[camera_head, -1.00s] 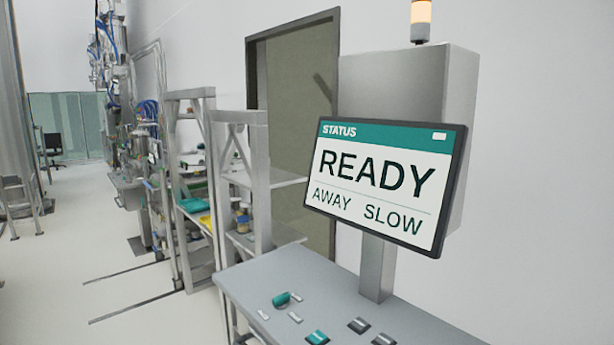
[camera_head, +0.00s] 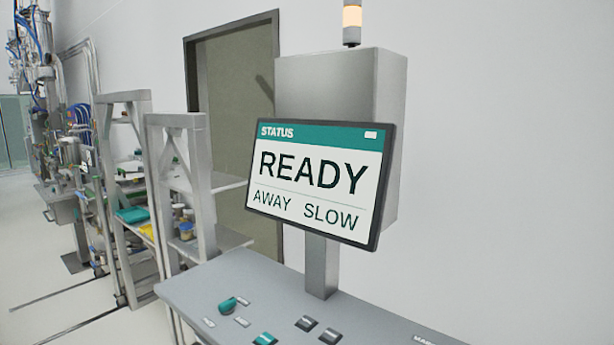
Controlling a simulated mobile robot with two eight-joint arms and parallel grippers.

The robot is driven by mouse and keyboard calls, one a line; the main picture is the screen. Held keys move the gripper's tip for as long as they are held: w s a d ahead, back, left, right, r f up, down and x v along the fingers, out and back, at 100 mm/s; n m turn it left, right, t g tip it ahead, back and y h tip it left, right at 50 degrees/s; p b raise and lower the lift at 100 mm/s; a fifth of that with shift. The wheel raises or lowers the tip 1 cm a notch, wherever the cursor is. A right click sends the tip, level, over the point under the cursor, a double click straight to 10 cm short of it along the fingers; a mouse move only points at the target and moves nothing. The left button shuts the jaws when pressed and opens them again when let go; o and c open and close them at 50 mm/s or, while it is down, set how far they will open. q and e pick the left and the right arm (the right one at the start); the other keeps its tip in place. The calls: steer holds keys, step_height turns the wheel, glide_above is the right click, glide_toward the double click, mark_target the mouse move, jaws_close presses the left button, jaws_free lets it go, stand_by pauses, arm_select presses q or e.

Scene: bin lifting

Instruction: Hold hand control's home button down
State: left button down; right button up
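A grey control desk (camera_head: 190,289) stands at the lower middle. On it are a round teal knob (camera_head: 228,304), a teal button (camera_head: 265,339) at the picture's bottom edge, and two dark buttons (camera_head: 306,323) and (camera_head: 330,336). The small labels beside them are too small to read, so I cannot tell which is the home button. A status screen (camera_head: 315,184) on a post above the desk reads READY, AWAY and SLOW. Neither of my grippers is in view.
A grey cabinet (camera_head: 390,150) with a lit lamp (camera_head: 352,18) stands behind the screen. Metal shelving (camera_head: 185,135) with containers is left of the desk, in front of a dark door (camera_head: 240,75). Bare floor shows at lower left. The right wall is plain.

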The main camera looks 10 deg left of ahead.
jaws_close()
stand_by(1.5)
